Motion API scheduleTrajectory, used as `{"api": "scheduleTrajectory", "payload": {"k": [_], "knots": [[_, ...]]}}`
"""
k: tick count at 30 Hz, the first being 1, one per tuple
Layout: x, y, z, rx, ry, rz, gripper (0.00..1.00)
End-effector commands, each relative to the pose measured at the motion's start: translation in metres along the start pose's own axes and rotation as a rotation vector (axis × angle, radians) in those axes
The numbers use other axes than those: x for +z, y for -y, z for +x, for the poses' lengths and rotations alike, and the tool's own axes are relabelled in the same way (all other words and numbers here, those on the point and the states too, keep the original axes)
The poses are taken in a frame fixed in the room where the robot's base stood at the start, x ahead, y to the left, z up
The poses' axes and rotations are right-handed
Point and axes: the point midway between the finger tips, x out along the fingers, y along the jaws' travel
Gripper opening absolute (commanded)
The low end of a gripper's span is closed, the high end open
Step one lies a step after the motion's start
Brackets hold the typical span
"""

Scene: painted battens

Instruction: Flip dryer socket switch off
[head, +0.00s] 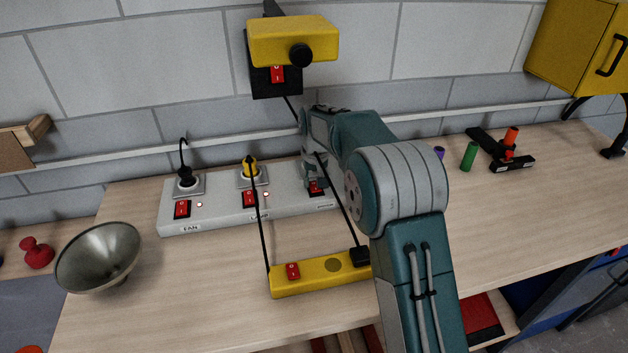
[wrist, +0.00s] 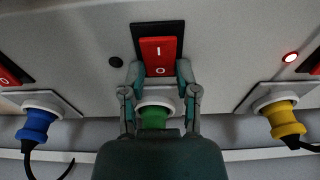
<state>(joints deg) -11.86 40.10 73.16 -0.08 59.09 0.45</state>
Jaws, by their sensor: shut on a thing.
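A long pale socket strip (head: 222,213) lies on the bench against the wall. The label below is too small to read. In the wrist view my gripper (wrist: 159,76) has its fingertips at both sides of the red switch (wrist: 160,54), which is marked I and O. The fingers appear shut on it. A green plug (wrist: 154,117) sits in the socket between the fingers. The round indicator (wrist: 115,62) beside this switch is dark.
The strip also has a FAN switch (head: 182,209) and a middle switch (head: 249,199), both with lit indicators. A yellow plug (wrist: 284,119) and a blue plug (wrist: 36,125) flank the gripper. A yellow power bar (head: 320,274) and a metal bowl (head: 98,257) are on the bench.

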Motion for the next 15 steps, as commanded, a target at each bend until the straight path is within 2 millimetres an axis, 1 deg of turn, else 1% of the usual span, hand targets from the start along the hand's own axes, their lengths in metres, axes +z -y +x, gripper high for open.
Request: {"api": "scheduleTrajectory", "payload": {"k": [2,3,5,6,15], "knots": [[0.0011,0.0007,0.0022,-0.001,0.004,0.000,0.00],[0.0011,0.0007,0.0022,-0.001,0.004,0.000,0.44],[0.0010,0.0007,0.0021,-0.001,0.004,0.000,0.71],[0.0010,0.0007,0.0019,-0.001,0.004,0.000,0.74],[0.0010,0.0002,0.0002,0.000,0.001,0.000,0.74]]}}
